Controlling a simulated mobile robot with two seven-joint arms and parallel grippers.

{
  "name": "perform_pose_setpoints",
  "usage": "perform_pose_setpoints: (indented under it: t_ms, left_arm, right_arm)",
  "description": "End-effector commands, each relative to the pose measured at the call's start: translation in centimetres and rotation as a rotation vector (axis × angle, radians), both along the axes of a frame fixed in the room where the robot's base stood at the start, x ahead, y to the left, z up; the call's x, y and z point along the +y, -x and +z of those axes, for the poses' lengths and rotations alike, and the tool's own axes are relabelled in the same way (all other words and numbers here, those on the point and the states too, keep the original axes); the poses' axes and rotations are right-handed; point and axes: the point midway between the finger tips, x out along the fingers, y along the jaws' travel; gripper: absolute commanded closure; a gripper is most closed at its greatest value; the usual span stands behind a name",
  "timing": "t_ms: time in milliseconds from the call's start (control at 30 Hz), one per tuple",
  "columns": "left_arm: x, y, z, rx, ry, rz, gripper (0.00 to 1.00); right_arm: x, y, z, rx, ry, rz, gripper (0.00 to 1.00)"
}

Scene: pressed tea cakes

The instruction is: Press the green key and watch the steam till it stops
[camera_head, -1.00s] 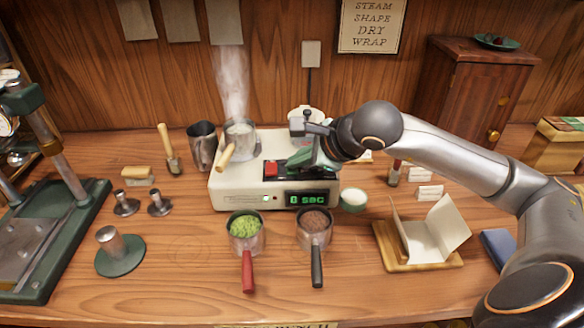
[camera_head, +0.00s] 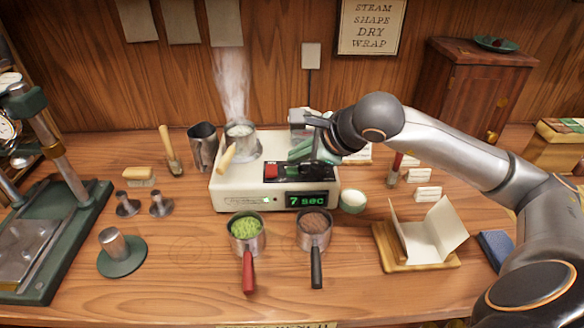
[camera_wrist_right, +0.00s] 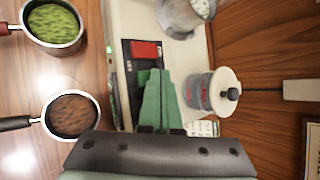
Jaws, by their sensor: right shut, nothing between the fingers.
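The white steam machine (camera_head: 232,197) stands mid-table, and its display (camera_head: 306,200) reads 7 sec in green. A red key (camera_head: 271,171) sits on its black panel; it also shows in the wrist view (camera_wrist_right: 145,50). White steam (camera_head: 232,85) rises from the metal cup (camera_head: 241,137) on the machine's left. My right gripper (camera_head: 294,155) is shut and empty, its tips low over the panel beside the red key; I cannot tell if they touch. My left gripper is out of view.
Two handled cups, one with green leaf (camera_head: 246,230) and one with brown (camera_head: 314,225), stand before the machine. A white-lidded jar (camera_wrist_right: 222,92) is close to my fingers. A wooden tray with paper (camera_head: 420,262) lies right, a green press (camera_head: 70,225) left.

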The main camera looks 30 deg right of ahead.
Motion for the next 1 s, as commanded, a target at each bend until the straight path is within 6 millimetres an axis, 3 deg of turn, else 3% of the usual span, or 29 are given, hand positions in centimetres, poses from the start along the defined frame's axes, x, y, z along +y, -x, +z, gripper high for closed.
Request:
perform_pose_setpoints:
  t_ms: [467,1000]
  left_arm:
    - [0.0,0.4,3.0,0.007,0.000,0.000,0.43]
    - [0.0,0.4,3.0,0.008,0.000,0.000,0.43]
  right_arm:
    - [0.0,0.0,4.7,-0.001,0.000,0.000,1.00]
    - [0.0,0.0,4.8,-0.001,-0.001,0.001,1.00]
